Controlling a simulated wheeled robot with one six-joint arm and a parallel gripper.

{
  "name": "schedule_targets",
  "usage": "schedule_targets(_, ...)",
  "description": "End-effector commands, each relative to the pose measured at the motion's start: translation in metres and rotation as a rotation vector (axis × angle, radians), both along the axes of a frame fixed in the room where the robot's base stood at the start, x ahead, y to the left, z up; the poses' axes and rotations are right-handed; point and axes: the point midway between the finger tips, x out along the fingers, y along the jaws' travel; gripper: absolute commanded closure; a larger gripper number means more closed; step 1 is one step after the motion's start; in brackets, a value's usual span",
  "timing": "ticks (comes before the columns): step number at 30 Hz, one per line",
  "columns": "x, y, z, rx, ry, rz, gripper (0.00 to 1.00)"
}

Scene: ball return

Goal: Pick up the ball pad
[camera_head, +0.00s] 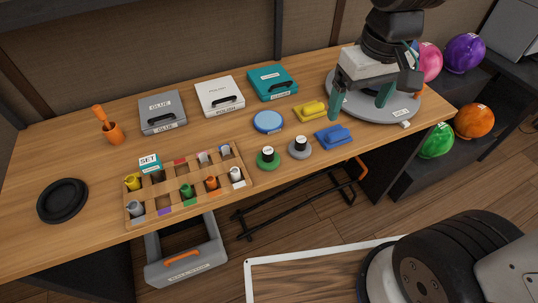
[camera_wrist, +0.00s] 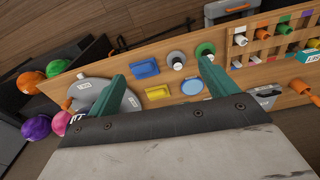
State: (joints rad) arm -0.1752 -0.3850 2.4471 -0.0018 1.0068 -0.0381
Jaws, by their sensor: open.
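No label reading "ball pad" is legible, so I cannot tell for sure which thing it is. A round blue pad with a pale rim (camera_head: 268,122) lies flat on the wooden table; it also shows between my fingers in the wrist view (camera_wrist: 192,87). A yellow block-shaped pad (camera_head: 311,111) and a blue one (camera_head: 334,136) lie to its right; the wrist view shows the yellow pad (camera_wrist: 158,93) and the blue pad (camera_wrist: 145,68) between the fingers too. My gripper (camera_head: 358,111) is open and empty, its teal fingers apart, above the table's right part.
A large grey disc (camera_head: 406,111) lies at the table's right end, partly behind my gripper. A green-based knob (camera_head: 267,160) and a grey-based knob (camera_head: 300,149) stand near the front edge. A compartment tray (camera_head: 160,214), cases (camera_head: 219,96) and racked balls (camera_head: 474,121) surround them.

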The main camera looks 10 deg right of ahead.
Motion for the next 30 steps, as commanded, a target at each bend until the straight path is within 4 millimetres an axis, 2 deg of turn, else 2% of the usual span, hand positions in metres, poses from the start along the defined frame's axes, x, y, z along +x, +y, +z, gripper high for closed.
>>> schedule_targets(3, 0.037, 0.035, -0.033, -0.007, 0.030, 0.098, 0.15)
schedule_targets(6, 0.062, 0.067, -0.064, -0.011, 0.041, 0.175, 0.15)
schedule_targets(12, 0.090, 0.125, -0.128, -0.020, 0.061, 0.305, 0.15)
schedule_targets(15, 0.096, 0.144, -0.152, -0.023, 0.067, 0.345, 0.15)
schedule_targets(21, 0.098, 0.160, -0.177, -0.025, 0.071, 0.380, 0.15)
schedule_targets(30, 0.096, 0.159, -0.211, -0.025, 0.072, 0.381, 0.15)
